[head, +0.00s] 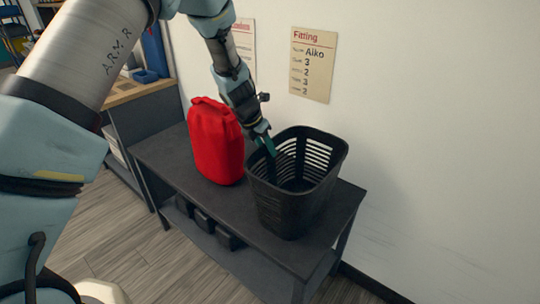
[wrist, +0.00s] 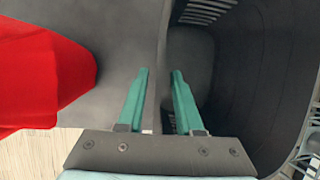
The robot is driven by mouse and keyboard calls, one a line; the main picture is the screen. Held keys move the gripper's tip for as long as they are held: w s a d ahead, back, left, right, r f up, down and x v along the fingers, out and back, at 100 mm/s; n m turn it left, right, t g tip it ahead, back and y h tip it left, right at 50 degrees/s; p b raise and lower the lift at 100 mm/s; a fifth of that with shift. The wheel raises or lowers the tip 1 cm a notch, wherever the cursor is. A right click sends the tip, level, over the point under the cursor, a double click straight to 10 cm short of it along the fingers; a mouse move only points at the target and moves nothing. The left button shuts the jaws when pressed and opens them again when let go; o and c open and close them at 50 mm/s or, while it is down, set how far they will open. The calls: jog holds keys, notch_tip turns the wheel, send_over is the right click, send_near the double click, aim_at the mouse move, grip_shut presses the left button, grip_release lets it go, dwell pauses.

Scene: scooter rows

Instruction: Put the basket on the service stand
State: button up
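The black slatted basket (head: 290,205) stands upright on a dark two-level table (head: 160,150), near its right end. My gripper (head: 269,147) reaches down at the basket's left rim. In the wrist view my gripper (wrist: 161,72) has its two green fingers apart, on either side of the basket's wall. One finger is outside the wall and the other is inside the basket (wrist: 250,75). A gap shows between the fingertips and the wall. Nothing in view is clearly marked as the service stand.
A red jerrycan (head: 215,145) stands on the table just left of the basket; it also shows at the left in the wrist view (wrist: 35,75). Dark items sit on the lower shelf. A white wall with a "Fitting" sign (head: 313,65) is behind. A wood-topped bench (head: 125,92) stands farther left.

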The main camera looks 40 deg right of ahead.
jog(key=v, duration=0.8)
jog(key=shift+r, duration=0.15)
jog(key=shift+a, duration=0.15)
jog(key=w+a+r+m+t+y, duration=0.15)
jog(key=a+m, duration=0.35)
jog(key=a, duration=0.8)
jog(key=w+a+r+m+y, duration=0.1)
jog(key=w+a+r+m, duration=0.35)
jog(key=a, duration=0.85)
jog(key=s+a+m+y, duration=0.1)
jog(key=s+a+m, duration=0.3)
jog(key=a, duration=0.5)
jog(key=s+a+m+y, duration=0.1)
jog(key=s+a+m, duration=0.4)
jog(key=a+m, duration=0.4)
jog(key=shift+s+a+f, duration=0.2)
jog(key=shift+a, duration=0.4)
